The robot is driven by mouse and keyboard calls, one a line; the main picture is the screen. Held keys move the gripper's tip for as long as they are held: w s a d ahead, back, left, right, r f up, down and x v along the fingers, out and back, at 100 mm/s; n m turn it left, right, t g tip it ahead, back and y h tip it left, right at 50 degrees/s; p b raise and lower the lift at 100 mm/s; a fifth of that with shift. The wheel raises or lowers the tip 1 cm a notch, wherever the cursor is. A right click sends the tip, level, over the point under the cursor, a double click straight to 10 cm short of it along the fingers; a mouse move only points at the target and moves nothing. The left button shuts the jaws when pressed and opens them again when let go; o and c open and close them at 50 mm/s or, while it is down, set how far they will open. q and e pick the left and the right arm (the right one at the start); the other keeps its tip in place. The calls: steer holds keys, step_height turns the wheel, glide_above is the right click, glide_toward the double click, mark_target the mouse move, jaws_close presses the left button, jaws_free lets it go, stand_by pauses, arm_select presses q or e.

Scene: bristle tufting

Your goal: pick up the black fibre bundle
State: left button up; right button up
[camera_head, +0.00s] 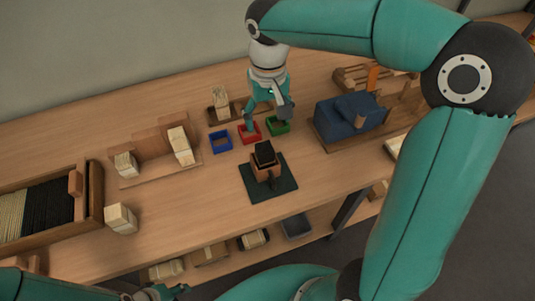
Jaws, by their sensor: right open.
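Black fibres (48,204) lie in the right part of a wooden tray (97,196) at the left end of the bench, beside pale fibres (11,214). A separate dark piece (265,154) sits on a brown block (266,173) on a dark green mat (283,186); whether it is fibre I cannot tell. My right gripper (266,116) is open over the small red bin (250,133), well to the right of the tray, with nothing seen between its fingers. My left gripper (160,293) shows only partly at the bottom edge; its jaws are unclear.
A blue bin (221,141) and green bin (277,126) flank the red one. Pale bundles (181,146) stand on a wooden rack at the left. A large blue block (350,116) stands to the right. A lower shelf holds several containers.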

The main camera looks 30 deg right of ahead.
mark_target(265, 148)
steer(key=f, duration=0.8)
steer(key=shift+w+a+f, duration=0.1)
steer(key=shift+w+a, duration=0.25)
steer(key=shift+d+f+p, duration=0.15)
steer(key=shift+f+p, duration=0.35)
steer(key=shift+f, duration=2.1)
steer(key=c, duration=1.3)
steer(key=shift+w+r, duration=0.1)
